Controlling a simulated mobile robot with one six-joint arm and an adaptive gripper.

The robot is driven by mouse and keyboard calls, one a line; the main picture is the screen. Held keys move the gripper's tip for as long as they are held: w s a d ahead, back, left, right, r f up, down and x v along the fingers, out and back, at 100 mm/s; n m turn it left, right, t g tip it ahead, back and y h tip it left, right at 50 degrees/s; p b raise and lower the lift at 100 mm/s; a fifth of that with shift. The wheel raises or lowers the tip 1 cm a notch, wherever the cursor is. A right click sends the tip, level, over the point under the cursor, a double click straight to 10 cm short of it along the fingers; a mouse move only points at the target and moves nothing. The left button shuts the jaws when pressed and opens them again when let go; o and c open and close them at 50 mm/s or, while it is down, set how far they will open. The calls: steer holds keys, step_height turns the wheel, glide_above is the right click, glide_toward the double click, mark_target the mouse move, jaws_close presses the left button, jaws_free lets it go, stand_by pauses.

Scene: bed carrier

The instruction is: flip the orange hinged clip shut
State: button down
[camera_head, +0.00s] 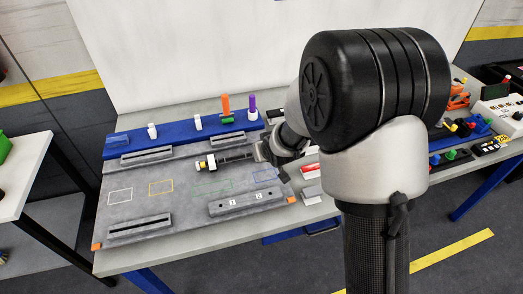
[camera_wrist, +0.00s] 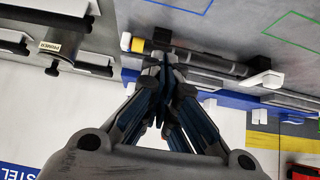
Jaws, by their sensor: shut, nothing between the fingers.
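The orange clip (camera_head: 226,104) stands upright on the blue rail at the back of the work board in the head view, beside an upright purple piece (camera_head: 252,105). Its hinge is too small to make out. My gripper (camera_head: 264,152) is in front of the rail, lower and to the right of the orange clip, apart from it. In the wrist view my gripper (camera_wrist: 165,62) is shut and empty, its fingertips appearing close to a dark cylinder (camera_wrist: 205,62) with a yellow band. I cannot tell whether they touch. The orange clip does not show in the wrist view.
The dark cylinder lies on the grey board (camera_head: 120,215), left of my gripper. Two white clips (camera_head: 152,131) (camera_head: 198,122) stand on the blue rail (camera_head: 180,133). A numbered grey block (camera_head: 245,201) is near the front. My arm hides the board's right side.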

steer(key=shift+s+f, duration=0.15)
steer(key=shift+f, duration=0.2)
steer(key=shift+s+r, duration=0.1)
steer(key=shift+r, duration=0.1)
steer(key=shift+r+p, duration=0.6)
steer(key=shift+r, duration=0.1)
